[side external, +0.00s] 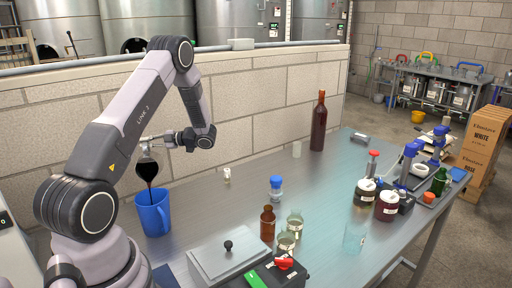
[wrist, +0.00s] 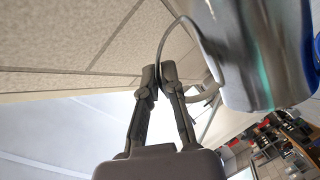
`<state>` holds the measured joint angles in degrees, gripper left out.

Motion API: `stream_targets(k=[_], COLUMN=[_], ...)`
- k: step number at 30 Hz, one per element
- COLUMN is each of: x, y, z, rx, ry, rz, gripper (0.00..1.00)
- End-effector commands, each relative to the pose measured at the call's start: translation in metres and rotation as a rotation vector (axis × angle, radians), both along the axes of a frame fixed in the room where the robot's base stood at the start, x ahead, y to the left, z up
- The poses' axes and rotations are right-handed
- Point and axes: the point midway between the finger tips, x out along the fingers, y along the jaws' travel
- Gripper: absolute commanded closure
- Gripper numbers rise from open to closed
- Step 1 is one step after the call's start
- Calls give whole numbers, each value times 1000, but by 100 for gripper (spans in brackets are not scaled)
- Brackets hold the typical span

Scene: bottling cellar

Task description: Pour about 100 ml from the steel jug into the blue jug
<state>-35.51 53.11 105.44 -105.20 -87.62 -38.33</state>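The steel jug (wrist: 260,55) is tipped over in the air, its handle between the fingers of my gripper (wrist: 160,80). In the side view my gripper (side external: 170,140) holds the steel jug (side external: 145,150) above the blue jug. A dark liquid shows at the steel jug's mouth, and a dark stream runs down into the blue jug (side external: 153,214). The blue jug stands upright on the bench, its handle to the right; a blue edge (wrist: 316,48) shows in the wrist view. The level inside the blue jug is hidden.
The steel bench (side external: 240,205) also holds a tall dark bottle (side external: 319,125), a small brown bottle (side external: 267,224), glass beakers (side external: 295,224), dark jars (side external: 387,206) and a lidded grey box (side external: 229,256). A block wall (side external: 225,90) runs behind. The bench right of the blue jug is mostly clear.

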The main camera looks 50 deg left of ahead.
Motion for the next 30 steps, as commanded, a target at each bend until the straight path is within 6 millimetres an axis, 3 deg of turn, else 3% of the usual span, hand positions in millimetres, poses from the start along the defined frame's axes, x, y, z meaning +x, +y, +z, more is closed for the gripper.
stream_targets(k=[30], x=[-7], y=[-20], z=[9], rx=[115], ry=[-45], rz=[1], gripper=[100])
